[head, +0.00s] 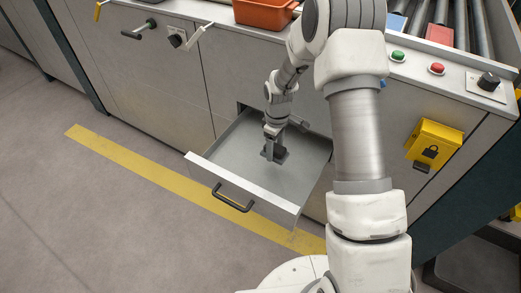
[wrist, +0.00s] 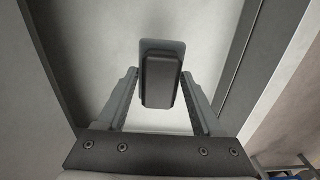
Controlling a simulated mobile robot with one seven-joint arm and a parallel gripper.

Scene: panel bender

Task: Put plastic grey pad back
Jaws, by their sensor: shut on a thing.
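The grey pad is a dark grey block on a lighter grey plate, and it shows in the wrist view (wrist: 160,82) between my fingers. In the head view the pad (head: 279,155) is small and dark at the end of my arm, over the open drawer (head: 238,157). My gripper (head: 272,146) points down into the drawer and is shut on the pad; its fingers also show in the wrist view (wrist: 161,88). I cannot tell whether the pad touches the drawer floor.
The drawer has a white front edge and a black handle (head: 233,198). An orange bin (head: 263,13) stands on the worktop above. Green (head: 398,56) and red (head: 437,69) buttons and a yellow lock box (head: 433,143) are at right. Floor at left is clear.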

